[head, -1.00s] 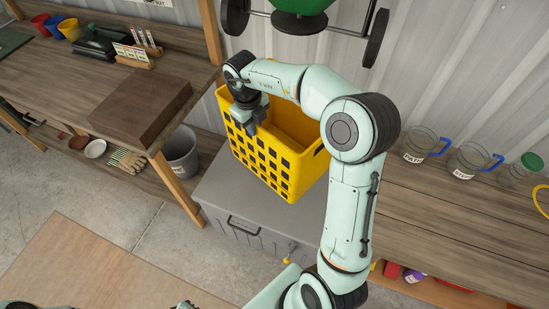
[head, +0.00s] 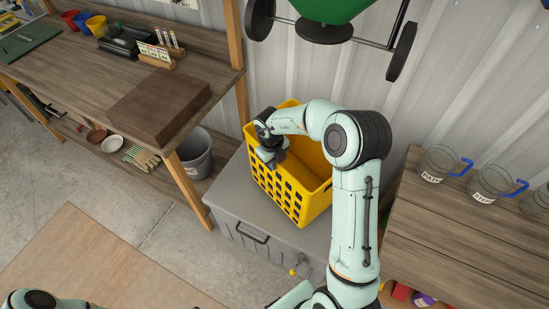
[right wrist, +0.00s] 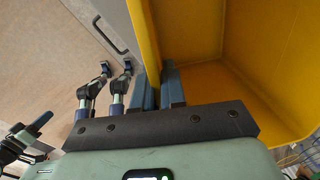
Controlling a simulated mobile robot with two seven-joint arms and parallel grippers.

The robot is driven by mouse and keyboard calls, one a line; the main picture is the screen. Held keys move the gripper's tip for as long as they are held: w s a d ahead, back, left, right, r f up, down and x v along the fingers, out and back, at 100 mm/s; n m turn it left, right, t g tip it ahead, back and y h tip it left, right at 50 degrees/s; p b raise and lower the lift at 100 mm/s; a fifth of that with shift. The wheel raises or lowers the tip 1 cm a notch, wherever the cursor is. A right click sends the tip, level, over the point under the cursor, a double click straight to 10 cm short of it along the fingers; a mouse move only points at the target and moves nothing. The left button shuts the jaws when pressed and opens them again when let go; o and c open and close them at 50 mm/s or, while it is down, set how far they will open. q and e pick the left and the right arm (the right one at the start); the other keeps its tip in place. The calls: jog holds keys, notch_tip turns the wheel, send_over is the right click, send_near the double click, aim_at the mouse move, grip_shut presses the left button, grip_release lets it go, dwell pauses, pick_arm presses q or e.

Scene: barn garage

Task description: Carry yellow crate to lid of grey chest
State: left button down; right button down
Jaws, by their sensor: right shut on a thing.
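The yellow crate (head: 290,197) is upright over the lid of the grey chest (head: 229,197), with its lower front corner near the lid's front edge. I cannot tell for sure whether its base touches the lid. My right gripper (head: 271,157) is shut on the crate's near left wall at the rim. In the right wrist view, the fingers (right wrist: 159,88) straddle the yellow wall, and the crate's inside (right wrist: 205,50) looks empty. Part of my left arm shows at the bottom left of the head view; its gripper is not clear.
A wooden bench with a brown block (head: 160,105) stands left, with a grey bucket (head: 195,155) beside the chest. A wooden bench with glass mugs (head: 438,163) stands right. A green wheeled thing (head: 328,12) is above, against the corrugated wall.

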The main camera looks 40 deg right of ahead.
aim_at(274, 178)
pick_arm(q)
jog(key=shift+s+f, duration=0.4)
jog(key=shift+s, duration=0.1)
pick_arm(e)
notch_tip(274, 178, down, 4)
jog(key=shift+r, duration=0.25)
pick_arm(q)
jog(key=shift+w, duration=0.15)
pick_arm(e)
jog(key=shift+f, duration=0.1)
jog(key=c, duration=1.2)
grip_release()
jog(key=shift+s, duration=0.1)
